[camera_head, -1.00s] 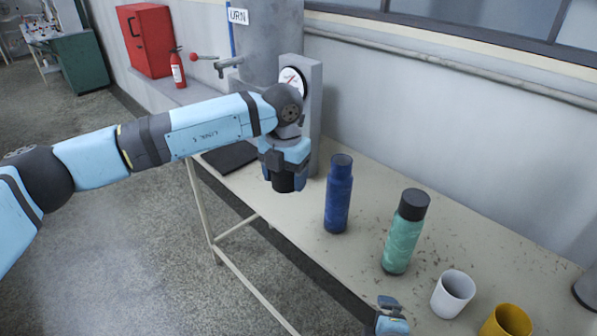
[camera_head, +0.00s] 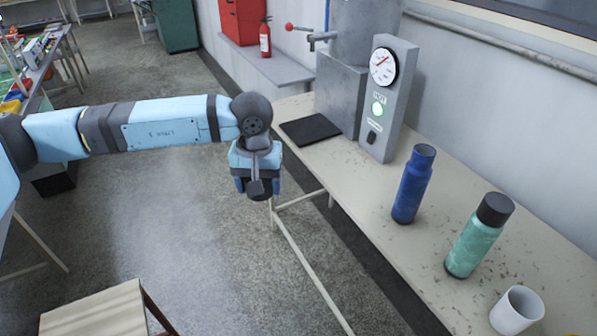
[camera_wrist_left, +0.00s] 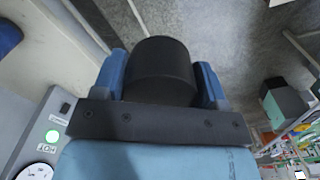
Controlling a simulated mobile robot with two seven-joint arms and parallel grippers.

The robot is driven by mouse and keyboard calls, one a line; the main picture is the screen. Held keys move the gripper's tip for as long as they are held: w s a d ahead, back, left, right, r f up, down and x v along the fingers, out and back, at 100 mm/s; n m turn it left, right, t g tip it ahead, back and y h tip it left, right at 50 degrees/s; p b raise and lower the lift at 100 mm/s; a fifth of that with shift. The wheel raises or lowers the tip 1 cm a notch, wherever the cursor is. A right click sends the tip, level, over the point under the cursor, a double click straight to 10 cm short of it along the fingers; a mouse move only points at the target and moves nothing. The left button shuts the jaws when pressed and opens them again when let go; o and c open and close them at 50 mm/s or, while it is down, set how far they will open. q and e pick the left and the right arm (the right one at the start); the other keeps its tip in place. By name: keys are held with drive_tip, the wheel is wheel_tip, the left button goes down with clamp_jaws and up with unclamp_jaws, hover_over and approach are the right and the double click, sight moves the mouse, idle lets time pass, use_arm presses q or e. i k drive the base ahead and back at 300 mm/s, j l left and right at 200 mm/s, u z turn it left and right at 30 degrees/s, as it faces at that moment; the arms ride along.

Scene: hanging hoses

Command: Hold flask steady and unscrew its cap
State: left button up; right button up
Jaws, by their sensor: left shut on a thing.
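My left gripper (camera_head: 257,186) is shut on a black cap (camera_wrist_left: 157,68), which shows between its blue fingers in the left wrist view. It is in the air over the floor, in front of the table's edge. The blue flask (camera_head: 411,190) stands upright on the table, its neck bare with no cap on it. The gripper is apart from it, to its left. A teal flask (camera_head: 474,242) with a dark cap on stands to the right of the blue one. My right gripper is not in view.
A white cup (camera_head: 516,311) stands at the front right of the table (camera_head: 350,195). A grey panel with a gauge and green light (camera_head: 382,95) stands behind the blue flask. A dark mat (camera_head: 310,129) lies at the left end. A wooden stool (camera_head: 95,312) is lower left.

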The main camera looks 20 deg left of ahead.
sight(418, 170)
drive_tip(key=l+z, duration=0.1)
drive_tip(key=z, duration=0.4)
drive_tip(key=l+z, duration=0.1)
drive_tip(key=z, duration=0.4)
drive_tip(key=l+z, duration=0.1)
drive_tip(key=z, duration=0.35)
drive_tip(key=l+z, duration=0.1)
drive_tip(key=z, duration=0.4)
drive_tip(key=i, duration=0.4)
